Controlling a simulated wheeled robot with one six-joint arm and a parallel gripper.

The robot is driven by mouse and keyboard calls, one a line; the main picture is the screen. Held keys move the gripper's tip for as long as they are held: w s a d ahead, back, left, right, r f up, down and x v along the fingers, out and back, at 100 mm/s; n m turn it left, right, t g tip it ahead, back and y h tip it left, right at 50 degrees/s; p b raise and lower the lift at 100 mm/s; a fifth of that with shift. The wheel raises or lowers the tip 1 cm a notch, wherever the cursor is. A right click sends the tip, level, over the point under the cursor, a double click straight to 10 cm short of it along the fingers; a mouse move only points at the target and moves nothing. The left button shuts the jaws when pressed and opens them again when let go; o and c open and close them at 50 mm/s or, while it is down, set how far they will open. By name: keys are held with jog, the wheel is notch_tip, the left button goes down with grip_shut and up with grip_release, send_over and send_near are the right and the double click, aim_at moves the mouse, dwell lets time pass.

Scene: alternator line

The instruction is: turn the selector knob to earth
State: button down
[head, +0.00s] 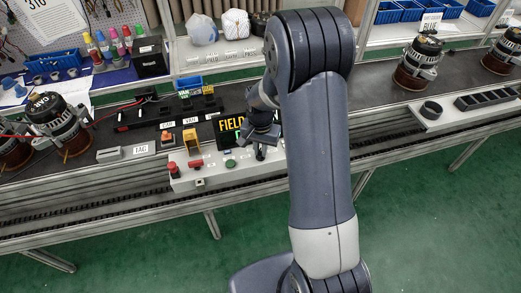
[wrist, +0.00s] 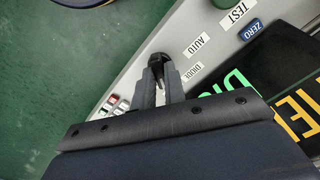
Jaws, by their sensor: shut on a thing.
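My gripper (head: 260,150) is at the front control panel (head: 213,177), just right of the green button (head: 230,163). In the wrist view my gripper (wrist: 159,72) is shut on the black selector knob (wrist: 158,60), with one finger on each side of it. The panel's pale face lies around the knob. An AUTO label (wrist: 197,45) and a second small label (wrist: 193,72), too small to read surely, sit to the right of the knob. I see no earth label. In the head view my gripper and arm hide most of the knob.
The black display (head: 230,128) with yellow FIELD lettering stands just behind the panel. A red emergency button (head: 173,170) is at the panel's left end. Alternators (head: 55,118) stand on the conveyor at left and right. The green floor in front is clear.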

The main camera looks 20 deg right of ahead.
aim_at(260, 152)
jog(key=m+b, duration=0.1)
jog(key=m, duration=0.2)
jog(key=shift+m+b, duration=0.45)
jog(key=shift+m, duration=1.45)
jog(key=c, duration=1.5)
grip_release()
jog(key=shift+o, duration=0.2)
notch_tip(260, 152, up, 11)
jog(key=shift+f, duration=0.15)
